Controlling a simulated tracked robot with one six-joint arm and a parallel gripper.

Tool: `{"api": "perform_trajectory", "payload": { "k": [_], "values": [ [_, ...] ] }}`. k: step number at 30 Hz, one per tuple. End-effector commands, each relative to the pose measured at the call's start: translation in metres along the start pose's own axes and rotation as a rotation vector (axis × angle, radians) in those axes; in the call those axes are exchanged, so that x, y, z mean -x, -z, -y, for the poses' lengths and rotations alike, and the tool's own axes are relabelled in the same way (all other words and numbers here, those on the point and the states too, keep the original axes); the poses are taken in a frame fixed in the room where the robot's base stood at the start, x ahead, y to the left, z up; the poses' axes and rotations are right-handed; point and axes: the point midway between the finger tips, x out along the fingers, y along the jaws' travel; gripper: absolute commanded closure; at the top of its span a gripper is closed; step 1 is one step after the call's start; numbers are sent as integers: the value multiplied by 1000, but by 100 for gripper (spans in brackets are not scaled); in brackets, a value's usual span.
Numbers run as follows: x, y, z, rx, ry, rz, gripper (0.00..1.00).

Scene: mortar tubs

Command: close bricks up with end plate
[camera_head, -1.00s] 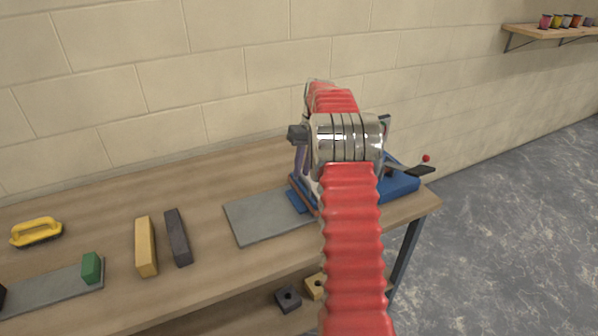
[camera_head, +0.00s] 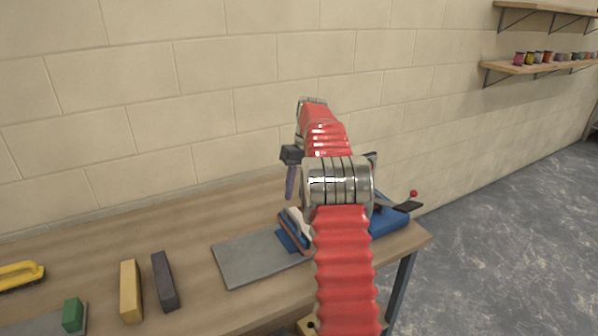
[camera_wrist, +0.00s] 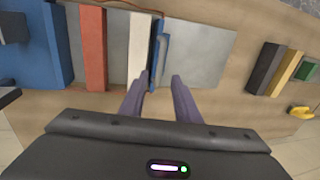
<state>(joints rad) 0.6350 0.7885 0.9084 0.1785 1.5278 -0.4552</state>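In the wrist view an orange-red brick (camera_wrist: 92,50) and a white brick (camera_wrist: 138,47) stand side by side with a gap between them. A thin blue end plate (camera_wrist: 156,65) stands close along the white brick's right side. It also shows in the head view (camera_head: 287,241), partly hidden by my arm. My gripper (camera_wrist: 157,80) is open and empty, one finger to each side of the plate's line in the wrist view. In the head view one purple finger hangs clear above the bricks. The other finger is hidden behind my arm.
A grey slab (camera_head: 248,262) lies under the bricks, bare on its left. A blue fixture (camera_head: 388,222) with a red-knobbed lever stands at the table's right end. A yellow block (camera_head: 131,291), a dark block (camera_head: 165,281), a green block (camera_head: 73,314) and a yellow-handled tool (camera_head: 18,276) lie left.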

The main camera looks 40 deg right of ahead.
Motion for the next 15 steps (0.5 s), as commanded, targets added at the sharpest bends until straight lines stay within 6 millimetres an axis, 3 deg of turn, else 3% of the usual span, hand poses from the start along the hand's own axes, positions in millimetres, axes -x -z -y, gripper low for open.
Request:
{"api": "perform_trajectory", "payload": {
  "k": [3, 15],
  "values": [
    [19, 1, 0, 0, -2, -3, 71],
    [60, 3, 0, 0, -1, -2, 71]
  ]
}}
